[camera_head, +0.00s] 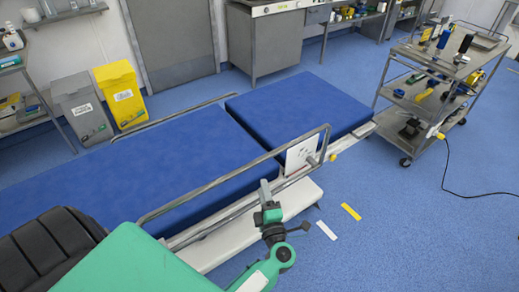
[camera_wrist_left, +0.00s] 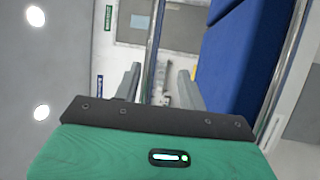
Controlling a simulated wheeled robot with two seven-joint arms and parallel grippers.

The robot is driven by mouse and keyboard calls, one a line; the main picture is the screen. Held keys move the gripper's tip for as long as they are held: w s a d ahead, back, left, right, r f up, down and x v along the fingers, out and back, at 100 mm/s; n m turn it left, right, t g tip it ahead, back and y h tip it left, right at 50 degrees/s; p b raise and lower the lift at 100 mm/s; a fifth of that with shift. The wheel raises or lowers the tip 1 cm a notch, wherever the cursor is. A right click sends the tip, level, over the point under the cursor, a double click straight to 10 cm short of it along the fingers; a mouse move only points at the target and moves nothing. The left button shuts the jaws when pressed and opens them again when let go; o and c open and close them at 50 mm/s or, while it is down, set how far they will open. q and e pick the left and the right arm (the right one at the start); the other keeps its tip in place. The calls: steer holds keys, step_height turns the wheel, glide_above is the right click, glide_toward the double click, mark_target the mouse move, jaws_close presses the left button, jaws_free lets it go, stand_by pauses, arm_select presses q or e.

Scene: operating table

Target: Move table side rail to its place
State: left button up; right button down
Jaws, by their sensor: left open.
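The near table side rail (camera_head: 236,178) is a long grey metal loop, standing upright along the near side of the operating table (camera_head: 300,102) with its blue pads. A far side rail (camera_head: 190,112) shows low along the other edge. My left gripper (camera_head: 268,192) is beside the lower part of the near rail. In the left wrist view my left gripper (camera_wrist_left: 158,88) is open, and a shiny metal bar of the rail (camera_wrist_left: 152,45) appears between its two fingers. I cannot tell whether the fingers touch it. My right gripper is not in view.
A steel trolley (camera_head: 412,92) with tools stands at the right, with a black cable on the floor near it. Grey (camera_head: 80,107) and yellow (camera_head: 120,94) bins stand beyond the table. The blue floor (camera_head: 420,220) at the lower right is mostly clear.

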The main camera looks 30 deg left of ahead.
mark_target(256, 160)
arm_select(q)
steer(key=w+a+r+p, duration=0.2)
steer(key=shift+w+a+r, duration=0.3)
steer(key=p+x, duration=0.1)
steer(key=x, duration=0.6)
steer(key=shift+s+f+p, duration=0.1)
steer(key=shift+p, duration=0.25)
steer(key=shift+w+a, duration=0.35)
steer(key=shift+f, duration=0.1)
jaws_close()
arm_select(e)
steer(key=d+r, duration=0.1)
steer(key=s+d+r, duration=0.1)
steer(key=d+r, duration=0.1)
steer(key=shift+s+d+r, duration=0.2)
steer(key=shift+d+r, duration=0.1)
